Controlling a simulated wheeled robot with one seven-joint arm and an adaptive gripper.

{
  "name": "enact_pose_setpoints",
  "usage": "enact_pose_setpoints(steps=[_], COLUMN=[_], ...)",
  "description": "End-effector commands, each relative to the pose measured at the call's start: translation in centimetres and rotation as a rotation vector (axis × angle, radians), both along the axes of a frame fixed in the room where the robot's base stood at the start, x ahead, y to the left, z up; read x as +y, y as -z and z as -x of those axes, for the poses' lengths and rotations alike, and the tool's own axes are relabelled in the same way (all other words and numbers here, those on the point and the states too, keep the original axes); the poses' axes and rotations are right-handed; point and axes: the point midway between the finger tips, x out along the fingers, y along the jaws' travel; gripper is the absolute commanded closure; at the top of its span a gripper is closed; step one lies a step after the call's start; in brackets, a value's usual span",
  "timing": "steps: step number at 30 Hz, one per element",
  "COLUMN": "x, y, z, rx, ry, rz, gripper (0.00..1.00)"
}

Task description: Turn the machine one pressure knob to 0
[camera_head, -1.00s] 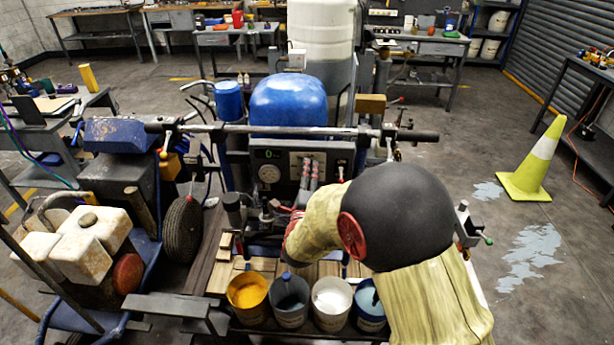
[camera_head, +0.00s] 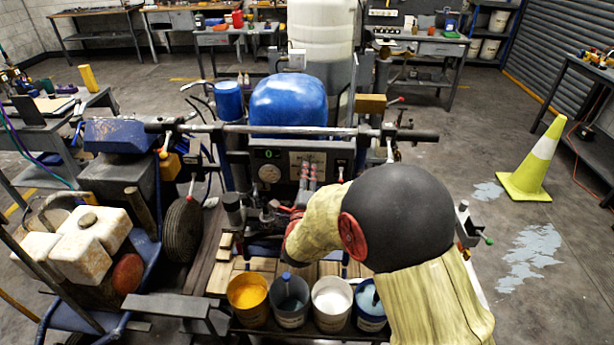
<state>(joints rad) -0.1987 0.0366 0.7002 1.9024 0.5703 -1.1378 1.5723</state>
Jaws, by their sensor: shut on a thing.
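The line striper, machine one, stands in the middle, with its dark front panel (camera_head: 290,166) carrying a round gauge (camera_head: 269,173) and levers with red tips. My arm, in a tan sleeve, reaches in from the lower right. My gripper (camera_head: 270,212) is at the low front of the machine, below the panel and just right of a dark cylinder (camera_head: 234,207). It is shut on a small part there, seemingly the pressure knob. The knob is hidden by the gripper and wrist, so its setting cannot be read.
Several open paint buckets, among them a yellow one (camera_head: 248,296) and a white one (camera_head: 331,300), stand below my wrist. A handlebar (camera_head: 290,131) crosses above the panel. A second machine (camera_head: 90,240) stands at left. Floor around the yellow cone (camera_head: 532,168) is mostly clear.

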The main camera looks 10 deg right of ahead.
Motion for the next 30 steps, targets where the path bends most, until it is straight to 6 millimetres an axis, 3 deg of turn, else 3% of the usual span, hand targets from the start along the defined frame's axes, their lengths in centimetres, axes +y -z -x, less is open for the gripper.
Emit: enact_pose_setpoints(steps=[11,30], x=[-0.01,0.01], y=[0.2,0.05], z=[-0.01,0.0], rx=[0.068,0.258], ry=[0.001,-0.001], rz=[0.21,0.788], gripper=[1.0,1.0])
